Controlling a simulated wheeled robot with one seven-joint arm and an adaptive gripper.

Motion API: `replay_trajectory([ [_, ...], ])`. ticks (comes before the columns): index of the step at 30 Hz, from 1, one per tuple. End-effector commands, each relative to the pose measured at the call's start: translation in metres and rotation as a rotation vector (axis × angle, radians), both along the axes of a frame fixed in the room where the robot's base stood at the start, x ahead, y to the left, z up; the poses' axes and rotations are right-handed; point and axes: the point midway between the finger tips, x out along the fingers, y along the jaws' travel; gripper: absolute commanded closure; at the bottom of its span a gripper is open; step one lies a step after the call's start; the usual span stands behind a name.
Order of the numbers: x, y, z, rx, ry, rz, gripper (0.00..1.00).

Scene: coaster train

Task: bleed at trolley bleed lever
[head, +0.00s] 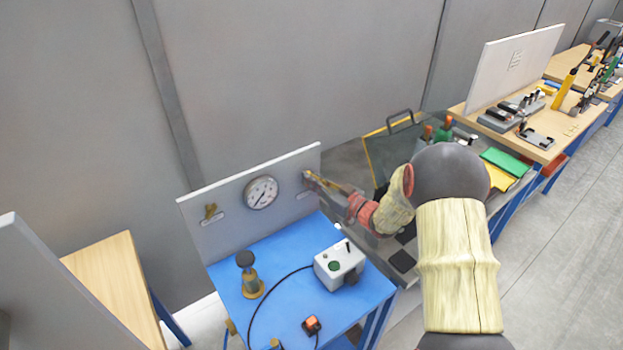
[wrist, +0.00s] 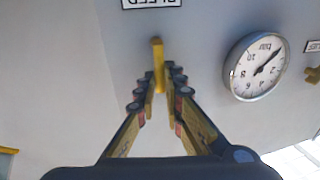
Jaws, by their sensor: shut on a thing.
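The trolley bleed lever (wrist: 158,57) is a small yellow handle on the pale upright panel (head: 235,230) of the blue trolley. In the wrist view its end sticks out past my fingertips, below an upside-down BLEED label (wrist: 152,3). My gripper (wrist: 160,85) has a finger on each side of the lever and is shut on it. In the head view my gripper (head: 322,183) reaches the right end of the panel, and my fingers largely hide the lever there.
A round dial gauge (head: 261,192) sits left of my gripper on the panel, with another yellow lever (head: 210,212) further left. The blue trolley top (head: 285,262) holds a grey box (head: 340,265) and a brass-based knob (head: 249,275). A workbench (head: 535,150) stands at right.

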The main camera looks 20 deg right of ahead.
Motion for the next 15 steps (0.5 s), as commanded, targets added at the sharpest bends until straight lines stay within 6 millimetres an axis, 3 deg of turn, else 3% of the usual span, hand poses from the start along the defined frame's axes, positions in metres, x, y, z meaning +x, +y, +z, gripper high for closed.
replay_trajectory([
  [7, -0.0002, -0.0005, -0.0011, 0.000, 0.001, -0.002, 1.00],
  [8, -0.0002, -0.0005, -0.0012, 0.000, 0.002, -0.002, 0.89],
  [15, -0.0002, -0.0003, -0.0006, 0.000, 0.001, -0.001, 0.75],
])
